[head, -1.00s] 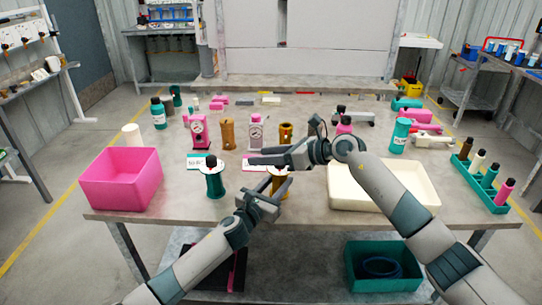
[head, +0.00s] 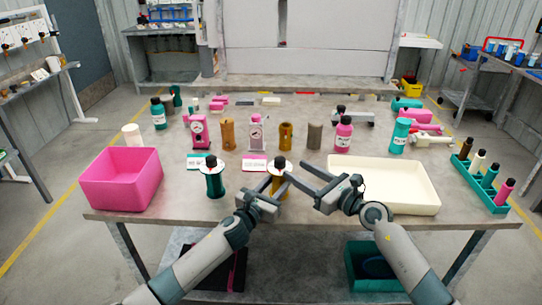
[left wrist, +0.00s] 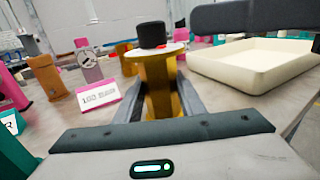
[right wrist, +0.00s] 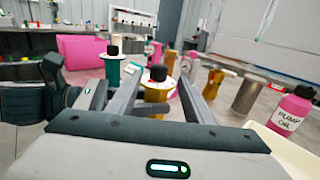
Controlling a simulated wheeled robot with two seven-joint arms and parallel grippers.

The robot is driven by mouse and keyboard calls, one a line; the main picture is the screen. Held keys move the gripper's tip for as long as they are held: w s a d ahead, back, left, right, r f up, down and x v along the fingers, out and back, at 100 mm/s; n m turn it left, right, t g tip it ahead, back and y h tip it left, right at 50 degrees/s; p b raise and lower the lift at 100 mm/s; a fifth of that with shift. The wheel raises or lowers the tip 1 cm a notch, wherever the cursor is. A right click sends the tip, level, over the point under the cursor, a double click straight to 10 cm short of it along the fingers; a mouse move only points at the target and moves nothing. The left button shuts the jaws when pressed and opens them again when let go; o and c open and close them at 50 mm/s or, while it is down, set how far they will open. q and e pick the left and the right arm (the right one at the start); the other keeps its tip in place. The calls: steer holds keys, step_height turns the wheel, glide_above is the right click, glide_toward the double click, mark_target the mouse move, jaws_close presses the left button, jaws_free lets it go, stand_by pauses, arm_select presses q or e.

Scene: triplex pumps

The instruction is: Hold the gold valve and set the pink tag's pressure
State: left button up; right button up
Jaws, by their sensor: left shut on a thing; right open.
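The gold valve (head: 277,185) stands upright near the table's front, with a white disc and black knob (head: 280,162) on top. My left gripper (left wrist: 160,105) is shut on its gold body, one finger on each side. My right gripper (head: 298,172) is open just right of the valve. In the right wrist view, the valve's knob (right wrist: 158,73) shows between its spread fingers, apparently not clamped. The pink tag (head: 254,163) lies behind the valve and also shows in the left wrist view (left wrist: 97,95); its lettering is too small to read surely.
A teal valve (head: 214,180) stands left, near a teal tag (head: 197,161). Behind are a pink gauge (head: 199,131), a pale gauge (head: 257,132) and several cylinders. A pink bin (head: 120,180) is left; a cream tray (head: 400,190) lies close right of my right gripper.

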mark_target(276, 158)
steer(key=x, duration=1.2)
steer(key=shift+a+f, duration=0.1)
steer(key=c, duration=1.1)
